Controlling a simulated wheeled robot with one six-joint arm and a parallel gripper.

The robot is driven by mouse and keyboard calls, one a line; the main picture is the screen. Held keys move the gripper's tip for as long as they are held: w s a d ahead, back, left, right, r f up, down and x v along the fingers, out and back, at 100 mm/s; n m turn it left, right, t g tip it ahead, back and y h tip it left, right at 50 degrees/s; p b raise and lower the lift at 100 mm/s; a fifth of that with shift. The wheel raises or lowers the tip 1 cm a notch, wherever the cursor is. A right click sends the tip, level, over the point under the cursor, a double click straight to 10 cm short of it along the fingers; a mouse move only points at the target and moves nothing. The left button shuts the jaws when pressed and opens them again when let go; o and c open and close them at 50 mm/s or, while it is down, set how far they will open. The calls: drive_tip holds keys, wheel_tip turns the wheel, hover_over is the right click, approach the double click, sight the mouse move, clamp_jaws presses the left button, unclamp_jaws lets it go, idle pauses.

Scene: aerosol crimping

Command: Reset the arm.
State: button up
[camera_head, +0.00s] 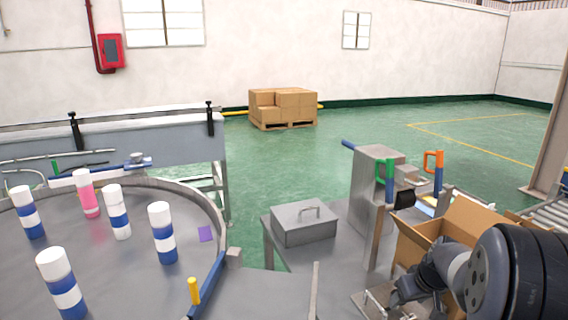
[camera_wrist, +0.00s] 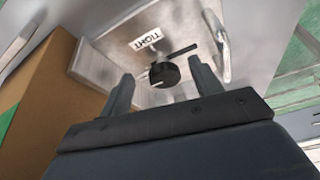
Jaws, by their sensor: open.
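My gripper (camera_wrist: 160,75) is open in the wrist view, its two dark fingers apart. A round black knob (camera_wrist: 165,73) with a dark handle shows beyond and between the fingertips, on a grey metal plate (camera_wrist: 186,22). I see nothing held between the fingers, and cannot tell how far the knob is from them. In the head view my gripper (camera_head: 404,290) is at the lower right, beside the open cardboard box (camera_head: 428,232) and over a metal fixture (camera_head: 372,302). My dark arm covers part of the box.
Several white-and-blue cans (camera_head: 164,240) and a pink one (camera_head: 88,200) stand on the round table (camera_head: 125,285) at left. A grey lidded box (camera_head: 303,228) and a tall grey machine (camera_head: 372,190) stand left of my arm. Boxes on a pallet (camera_head: 283,105) are far back; green floor between is clear.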

drive_tip(key=w, duration=0.2)
drive_tip(key=shift+w+a+f, duration=0.1)
drive_tip(key=shift+w+a, duration=0.1)
drive_tip(key=shift+w, duration=0.1)
drive_tip(key=shift+w+f, duration=0.3)
drive_tip(key=shift+f, duration=0.2)
